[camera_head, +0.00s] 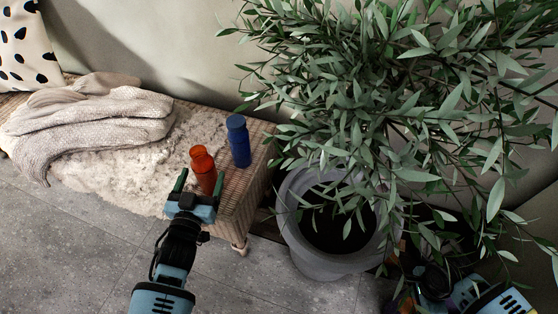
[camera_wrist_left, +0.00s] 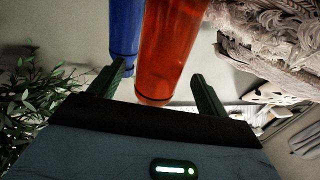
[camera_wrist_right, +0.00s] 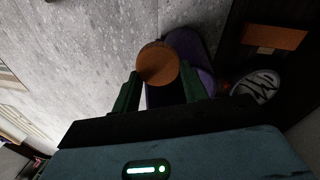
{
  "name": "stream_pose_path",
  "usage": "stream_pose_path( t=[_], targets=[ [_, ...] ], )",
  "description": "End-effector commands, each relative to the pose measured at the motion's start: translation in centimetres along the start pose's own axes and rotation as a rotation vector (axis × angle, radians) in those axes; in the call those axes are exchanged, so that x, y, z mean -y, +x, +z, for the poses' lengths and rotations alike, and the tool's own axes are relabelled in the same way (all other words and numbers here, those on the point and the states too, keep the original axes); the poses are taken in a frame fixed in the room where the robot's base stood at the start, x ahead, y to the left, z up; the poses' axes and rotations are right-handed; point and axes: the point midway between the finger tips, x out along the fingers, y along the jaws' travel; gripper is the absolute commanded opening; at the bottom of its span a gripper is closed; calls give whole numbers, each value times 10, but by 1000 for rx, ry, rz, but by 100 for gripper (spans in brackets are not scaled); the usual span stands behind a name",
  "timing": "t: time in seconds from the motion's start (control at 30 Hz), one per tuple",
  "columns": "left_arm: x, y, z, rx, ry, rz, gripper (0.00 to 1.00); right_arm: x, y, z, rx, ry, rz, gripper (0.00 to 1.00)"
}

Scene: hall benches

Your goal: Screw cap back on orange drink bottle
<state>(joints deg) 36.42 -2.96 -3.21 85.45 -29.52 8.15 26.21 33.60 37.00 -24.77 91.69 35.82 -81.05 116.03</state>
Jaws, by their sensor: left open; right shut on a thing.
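An orange bottle (camera_head: 203,172) stands upright on the wicker bench near its right end. Whether its top is bare is too small to tell. My left gripper (camera_head: 199,184) is open at the near side of the bottle. In the left wrist view the orange bottle (camera_wrist_left: 170,50) shows between the spread fingers (camera_wrist_left: 158,75), with a gap on both sides. In the right wrist view my right gripper (camera_wrist_right: 160,88) is shut on a round orange cap (camera_wrist_right: 157,64). In the head view my right arm is low at the right, partly hidden by leaves.
A blue bottle (camera_head: 238,142) stands close behind and right of the orange one. The bench (camera_head: 238,205) carries a fluffy throw (camera_head: 115,180) and a knitted blanket (camera_head: 95,118). A large potted plant (camera_head: 325,262) fills the space between bench and right arm. Purple shoes (camera_wrist_right: 193,52) lie below the right gripper.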

Motion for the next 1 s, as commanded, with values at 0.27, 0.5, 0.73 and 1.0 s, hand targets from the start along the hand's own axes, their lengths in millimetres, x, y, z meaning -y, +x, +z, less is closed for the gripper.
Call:
stream_pose_path(
  t=[0.27, 0.5, 0.73, 1.0],
  targets=[
    [-1, 33, 1, 1, 1, 0, 77, -1, 15, 0, -1, 0, 12, 19],
    [-1, 35, 0, 1, 1, 0, 77, -1, 15, 0, -1, 0, 12, 19],
    [-1, 34, 0, 1, 1, 0, 66, -1, 15, 0, -1, 0, 12, 19],
    [-1, 34, 0, 2, 1, 0, 31, -1, 15, 0, -1, 0, 11, 19]
  ],
)
